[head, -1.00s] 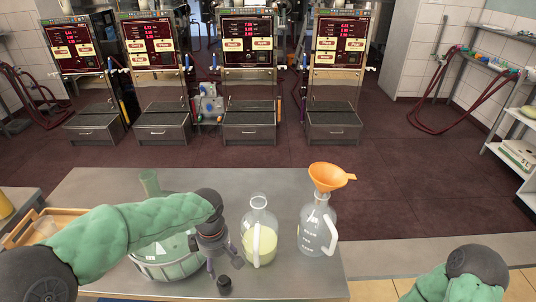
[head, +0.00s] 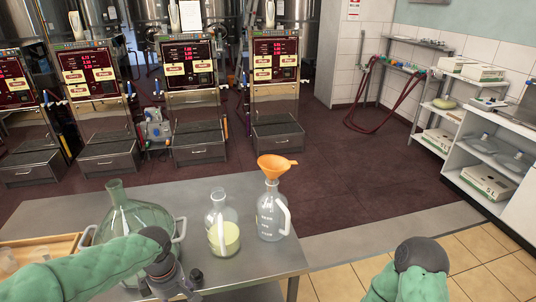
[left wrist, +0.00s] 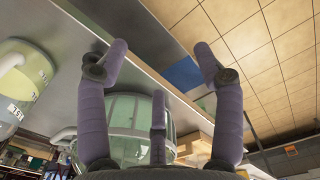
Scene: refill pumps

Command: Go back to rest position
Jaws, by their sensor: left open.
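My left gripper (head: 172,284) is at the bottom of the head view, low by the table's front edge. In the left wrist view (left wrist: 153,72) its fingers are spread with nothing between them. A big green glass bottle (head: 132,213) stands on the table behind my left arm, which hides its lower part. It also shows beyond the fingers in the left wrist view (left wrist: 126,125). A jug with pale yellow liquid (head: 226,238) stands right of it. A clear jug (head: 270,218) with an orange funnel (head: 275,165) in its neck stands further right. My right gripper is out of view.
Dispensing machines (head: 190,90) line the back. A white shelf (head: 488,165) stands at right. The floor (head: 350,180) between is clear.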

